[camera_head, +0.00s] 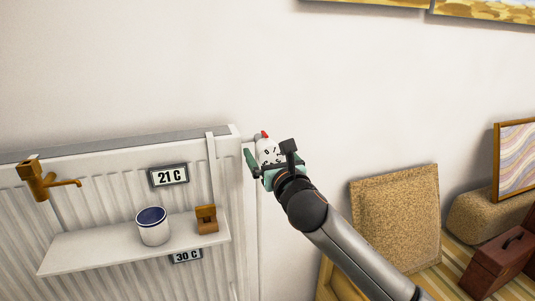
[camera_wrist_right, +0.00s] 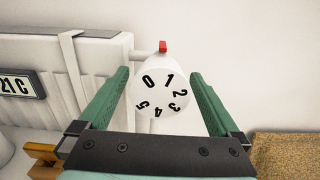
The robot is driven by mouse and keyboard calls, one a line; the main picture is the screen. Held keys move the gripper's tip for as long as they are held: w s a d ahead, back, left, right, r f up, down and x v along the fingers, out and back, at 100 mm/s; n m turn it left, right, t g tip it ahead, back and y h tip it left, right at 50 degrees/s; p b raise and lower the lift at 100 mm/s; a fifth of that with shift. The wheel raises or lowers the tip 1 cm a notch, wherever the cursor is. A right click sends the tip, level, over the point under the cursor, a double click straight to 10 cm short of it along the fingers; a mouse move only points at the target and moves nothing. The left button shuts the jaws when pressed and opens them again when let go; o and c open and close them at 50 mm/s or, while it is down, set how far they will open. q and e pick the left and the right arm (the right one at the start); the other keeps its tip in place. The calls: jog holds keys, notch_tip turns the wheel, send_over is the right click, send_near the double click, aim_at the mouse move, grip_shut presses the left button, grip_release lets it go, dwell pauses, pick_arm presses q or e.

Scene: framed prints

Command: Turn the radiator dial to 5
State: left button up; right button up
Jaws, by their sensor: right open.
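The white radiator dial (camera_wrist_right: 161,88) has black numbers from 0 to 5 on its face. In the right wrist view a red marker (camera_wrist_right: 162,47) stands at its top, between the 0 and the 1 and nearer the 1. My right gripper (camera_wrist_right: 161,85) is open, with one green finger on each side of the dial. A gap shows between each finger and the dial. In the head view the dial (camera_head: 268,151) is partly hidden by my right gripper (camera_head: 270,160). The white radiator (camera_head: 110,175) stands left of the dial. My left gripper is not in view.
A white shelf (camera_head: 110,249) on the radiator holds a paint tin (camera_head: 152,231) and a small wooden block (camera_head: 206,219). A brass tap (camera_head: 40,182) is at the left. Cork-like panels (camera_head: 398,215) and a brown case (camera_head: 498,262) stand at the right.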

jog(key=shift+w, duration=0.15)
jog(key=c, duration=1.3)
